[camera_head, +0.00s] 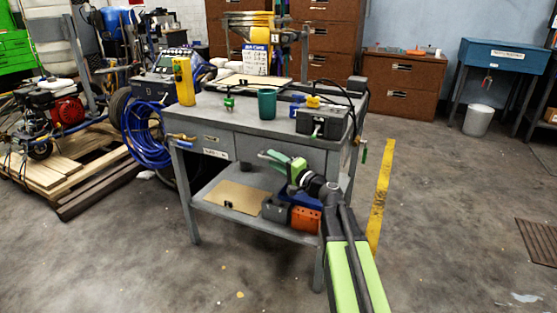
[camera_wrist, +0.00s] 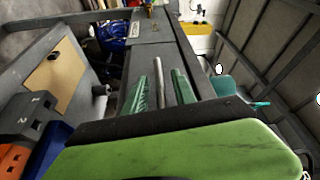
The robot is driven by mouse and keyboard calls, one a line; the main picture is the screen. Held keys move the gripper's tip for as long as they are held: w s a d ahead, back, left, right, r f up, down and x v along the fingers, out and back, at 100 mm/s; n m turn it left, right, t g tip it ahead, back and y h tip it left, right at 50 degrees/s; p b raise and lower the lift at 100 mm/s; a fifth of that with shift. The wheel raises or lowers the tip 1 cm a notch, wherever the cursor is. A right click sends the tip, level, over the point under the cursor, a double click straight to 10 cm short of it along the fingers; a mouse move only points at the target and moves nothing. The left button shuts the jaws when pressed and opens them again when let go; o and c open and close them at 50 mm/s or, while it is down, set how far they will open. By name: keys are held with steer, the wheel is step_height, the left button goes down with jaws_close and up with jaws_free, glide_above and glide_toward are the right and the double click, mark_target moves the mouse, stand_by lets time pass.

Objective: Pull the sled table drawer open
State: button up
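The grey table (camera_head: 240,124) stands in the middle of the head view. Its left front drawer (camera_head: 205,146) has a small pull and a pale label and looks flush. The right front panel (camera_head: 312,158) is partly hidden behind my arm and gripper. My gripper (camera_head: 270,156) is in front of this right part, below the tabletop. In the wrist view, the green fingers of my gripper (camera_wrist: 160,90) are apart. A grey bar (camera_wrist: 159,82), which looks like a handle, lies between them with a gap on each side. I cannot tell how deep between the fingers it is.
On the tabletop are a teal cup (camera_head: 267,103), a dark toolbox (camera_head: 322,121) and a yellow box (camera_head: 183,80). The lower shelf holds a tan board (camera_head: 233,197) and an orange bin (camera_head: 305,218). A blue hose (camera_head: 143,137) hangs at the left. Floor in front is clear.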

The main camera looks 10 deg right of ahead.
steer(key=shift+d, duration=0.35)
jaws_close()
steer(key=shift+w+d, duration=0.1)
steer(key=shift+d, duration=0.1)
stand_by(0.7)
